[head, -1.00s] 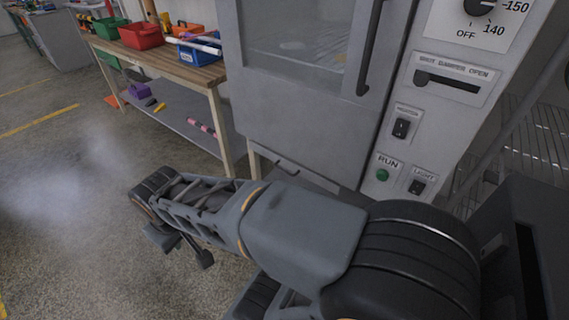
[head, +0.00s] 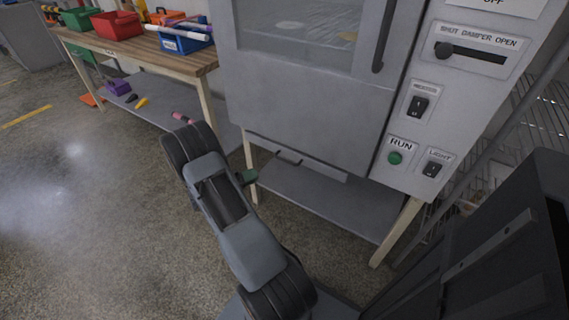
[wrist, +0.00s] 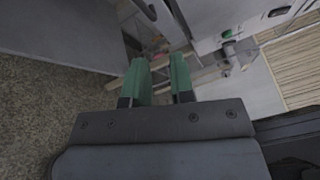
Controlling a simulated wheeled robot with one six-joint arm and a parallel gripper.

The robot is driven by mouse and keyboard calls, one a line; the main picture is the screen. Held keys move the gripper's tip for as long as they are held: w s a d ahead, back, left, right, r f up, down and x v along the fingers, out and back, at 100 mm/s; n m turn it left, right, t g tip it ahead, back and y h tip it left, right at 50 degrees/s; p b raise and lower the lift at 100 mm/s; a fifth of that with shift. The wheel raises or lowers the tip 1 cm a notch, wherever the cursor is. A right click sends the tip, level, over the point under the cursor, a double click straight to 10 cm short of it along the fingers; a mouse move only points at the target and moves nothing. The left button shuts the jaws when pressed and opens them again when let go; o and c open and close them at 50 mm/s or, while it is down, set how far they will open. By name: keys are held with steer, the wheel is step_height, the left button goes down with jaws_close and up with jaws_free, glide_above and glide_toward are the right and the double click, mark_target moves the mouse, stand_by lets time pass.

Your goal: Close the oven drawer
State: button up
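The grey oven (head: 310,95) stands on a pale-legged stand. Its thin drawer front (head: 295,157) shows along the oven's bottom edge, with a small dark handle (head: 288,158). I cannot tell how far the drawer is out. My gripper (head: 249,177) is mostly hidden behind my wrist in the head view; a green fingertip shows just left of and below the drawer, and I cannot tell whether it touches. In the wrist view, the two green fingers of my gripper (wrist: 160,72) are apart with nothing seen between them.
A wooden workbench (head: 150,58) with red, green and blue bins stands at the left. The stand's lower shelf (head: 320,200) lies under the oven. The control panel (head: 450,100) is at the right, beside a wire rack (head: 535,110). The floor at left is clear.

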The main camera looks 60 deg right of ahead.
mark_target(285, 160)
steer(key=s+d+n+b, duration=0.1)
steer(key=d, duration=0.3)
steer(key=s+d+f+n+h, duration=0.1)
steer(key=s+d+n, duration=0.1)
steer(key=d, duration=0.3)
steer(key=s+d+n+t+h+b, duration=0.1)
steer(key=d, duration=0.4)
steer(key=shift+s+d+f+b, duration=0.15)
steer(key=shift+s+f+b, duration=0.15)
steer(key=shift+s, duration=0.1)
jaws_close()
